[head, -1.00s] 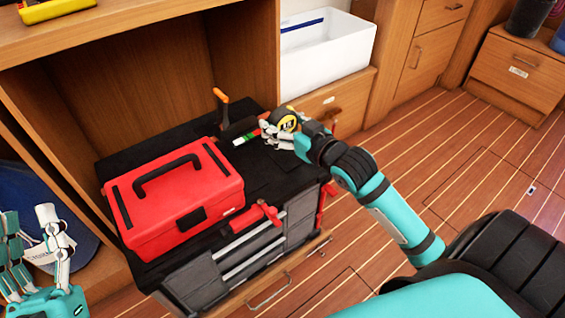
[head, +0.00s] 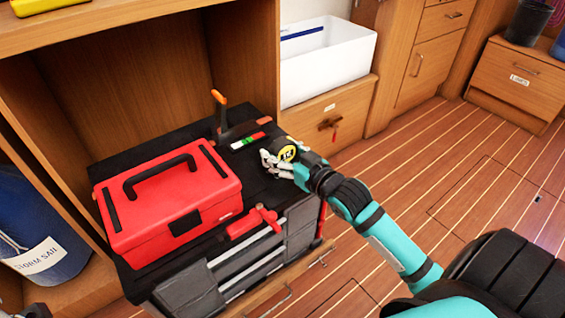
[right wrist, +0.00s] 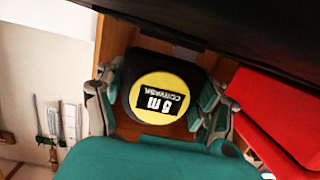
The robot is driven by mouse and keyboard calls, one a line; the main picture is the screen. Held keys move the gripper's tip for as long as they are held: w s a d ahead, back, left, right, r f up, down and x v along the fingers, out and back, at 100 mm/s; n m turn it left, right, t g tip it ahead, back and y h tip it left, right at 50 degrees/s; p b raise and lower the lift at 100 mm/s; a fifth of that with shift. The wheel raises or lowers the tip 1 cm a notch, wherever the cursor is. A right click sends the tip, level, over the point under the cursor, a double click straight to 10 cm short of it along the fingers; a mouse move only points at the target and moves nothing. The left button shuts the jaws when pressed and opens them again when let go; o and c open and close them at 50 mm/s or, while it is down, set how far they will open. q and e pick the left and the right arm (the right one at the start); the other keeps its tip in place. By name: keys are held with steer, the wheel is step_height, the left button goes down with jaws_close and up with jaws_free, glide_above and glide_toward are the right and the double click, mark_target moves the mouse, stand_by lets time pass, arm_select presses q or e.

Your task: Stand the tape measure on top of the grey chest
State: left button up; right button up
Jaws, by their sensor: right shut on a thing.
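The tape measure (head: 287,153) is black with a yellow round face. My right gripper (head: 277,160) is shut on it, over or at the right part of the grey chest's black top. In the right wrist view the tape measure (right wrist: 158,98) sits between the two fingers (right wrist: 160,100), its face to the camera. I cannot tell whether it touches the top. The grey chest (head: 190,292) has a black top and grey drawers. My left gripper is out of the head view, apart from a small unclear piece at the bottom left.
A red toolbox (head: 170,200) covers the left of the chest top. A red tool (head: 250,222) lies at the front edge. A level (head: 250,141) and an orange-handled tool (head: 219,108) are at the back. A white bin (head: 325,65) stands behind right.

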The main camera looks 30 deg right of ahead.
steer(key=shift+f, duration=0.8)
steer(key=shift+r, duration=0.1)
steer(key=shift+f, duration=0.25)
steer(key=o, duration=1.4)
steer(key=shift+f, duration=0.1)
steer(key=shift+o, duration=0.2)
